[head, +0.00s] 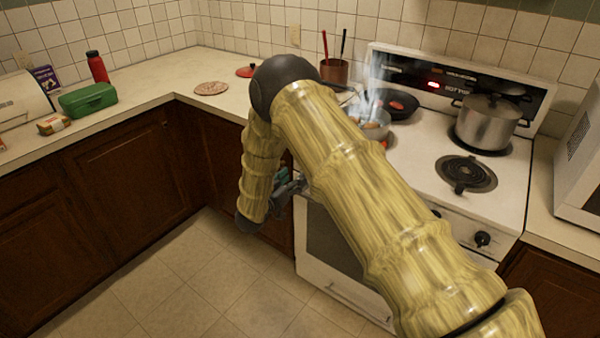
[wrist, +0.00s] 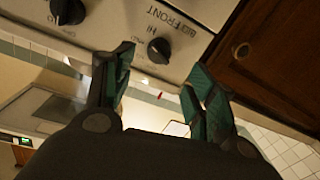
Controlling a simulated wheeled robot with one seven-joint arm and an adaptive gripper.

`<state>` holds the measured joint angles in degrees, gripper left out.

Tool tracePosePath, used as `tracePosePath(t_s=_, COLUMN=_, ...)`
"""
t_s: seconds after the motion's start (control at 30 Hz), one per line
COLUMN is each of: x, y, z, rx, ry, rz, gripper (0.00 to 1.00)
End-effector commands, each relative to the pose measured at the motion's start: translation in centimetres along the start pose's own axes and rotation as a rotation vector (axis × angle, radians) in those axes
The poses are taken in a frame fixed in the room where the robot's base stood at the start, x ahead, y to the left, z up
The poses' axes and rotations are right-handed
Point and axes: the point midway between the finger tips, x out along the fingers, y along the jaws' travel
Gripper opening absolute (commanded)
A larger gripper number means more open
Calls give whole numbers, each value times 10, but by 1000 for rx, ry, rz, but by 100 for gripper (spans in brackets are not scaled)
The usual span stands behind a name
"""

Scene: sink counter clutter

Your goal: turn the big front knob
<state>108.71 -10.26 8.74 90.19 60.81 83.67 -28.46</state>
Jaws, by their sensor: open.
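The front knob (wrist: 159,50) is a round black dial on the white stove panel, beside printed lettering that includes "FRONT". In the wrist view it lies just beyond and between the two fingertips of my gripper (wrist: 160,72). The fingers are apart, with green pads and nothing between them. A small gap seems to separate them from the knob, but I cannot tell the exact distance. In the head view my gripper (head: 287,186) is at the stove's left front corner, partly hidden by my arm, which also hides this knob.
A second black knob (wrist: 68,12) is close by on the same panel. A dark wooden cabinet (wrist: 262,52) adjoins the stove. A steaming pan (head: 375,125), a frying pan (head: 400,104) and a steel pot (head: 487,122) stand on the stove. The floor in front is clear.

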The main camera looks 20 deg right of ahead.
Motion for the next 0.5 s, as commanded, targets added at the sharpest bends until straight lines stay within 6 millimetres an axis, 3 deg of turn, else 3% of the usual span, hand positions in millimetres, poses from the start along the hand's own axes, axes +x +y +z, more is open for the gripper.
tracePosePath(t_s=0.2, x=-30, y=0, z=0, rx=-1, ry=0, rz=-1, gripper=57)
tracePosePath(t_s=0.5, x=-42, y=0, z=0, rx=-1, ry=0, rz=0, gripper=57)
